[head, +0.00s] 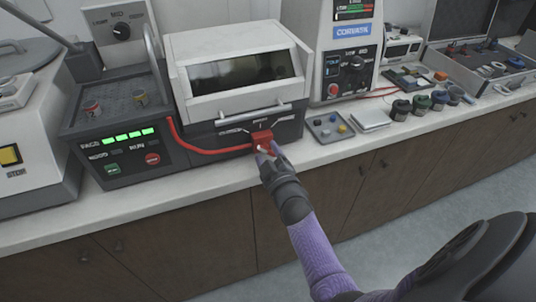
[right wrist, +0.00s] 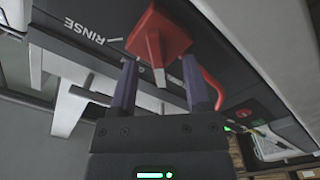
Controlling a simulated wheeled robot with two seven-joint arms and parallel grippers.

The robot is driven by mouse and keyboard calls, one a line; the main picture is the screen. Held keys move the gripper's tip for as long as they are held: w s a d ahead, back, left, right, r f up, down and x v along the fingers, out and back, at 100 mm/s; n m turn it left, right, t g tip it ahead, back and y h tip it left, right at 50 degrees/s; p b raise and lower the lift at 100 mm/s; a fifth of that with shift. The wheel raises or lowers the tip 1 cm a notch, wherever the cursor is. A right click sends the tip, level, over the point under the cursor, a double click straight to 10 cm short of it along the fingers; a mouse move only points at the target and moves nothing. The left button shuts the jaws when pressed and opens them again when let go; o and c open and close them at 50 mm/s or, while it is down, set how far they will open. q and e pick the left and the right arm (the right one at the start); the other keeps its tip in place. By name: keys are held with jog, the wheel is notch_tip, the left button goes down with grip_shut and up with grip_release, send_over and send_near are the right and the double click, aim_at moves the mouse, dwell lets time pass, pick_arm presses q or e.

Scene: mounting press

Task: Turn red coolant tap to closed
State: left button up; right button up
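The red coolant tap (head: 262,138) sits on the dark lower front of the white hooded machine, above the counter's front edge. In the right wrist view the tap (right wrist: 158,38) is a red wedge-shaped handle with a pale narrow end pointing toward the gripper. A RINSE label and tick mark are beside it. My right gripper (head: 268,149) is at the tap in the head view. Its fingers (right wrist: 159,75) are apart, one on each side of the handle's narrow end, with gaps visible. Whether a fingertip touches the red part is unclear. My left gripper is out of view.
A red hose (head: 205,150) runs along the machine's front to the left. A control unit (head: 115,125) with green lights stands left. A small tray (head: 328,127) and several dark jars (head: 420,104) sit to the right. Brown cabinets (head: 190,240) are below the counter.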

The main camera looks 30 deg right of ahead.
jog(key=p+v, duration=0.2)
jog(key=v, duration=0.8)
jog(key=s+a+f+m+g+y, duration=0.1)
jog(key=s+a+f+g, duration=0.2)
jog(key=s+f, duration=0.35)
jog(key=s+a+f+m+g+y, duration=0.1)
jog(key=s+a+f+g+y, duration=0.2)
jog(key=f, duration=0.6)
jog(key=s+a+f+m+g, duration=0.1)
jog(key=s+a+f+g, duration=0.1)
jog(key=s+f+g, duration=0.65)
jog(key=s+f, duration=0.1)
jog(key=s, duration=0.5)
jog(key=s+f+g, duration=0.2)
jog(key=s+f, duration=0.2)
jog(key=s, duration=0.5)
jog(key=shift+d+m+g, duration=0.3)
jog(key=shift+m+g, duration=0.05)
jog(key=shift+m, duration=0.05)
jog(key=shift+w+f, duration=0.1)
jog(key=shift+w, duration=0.05)
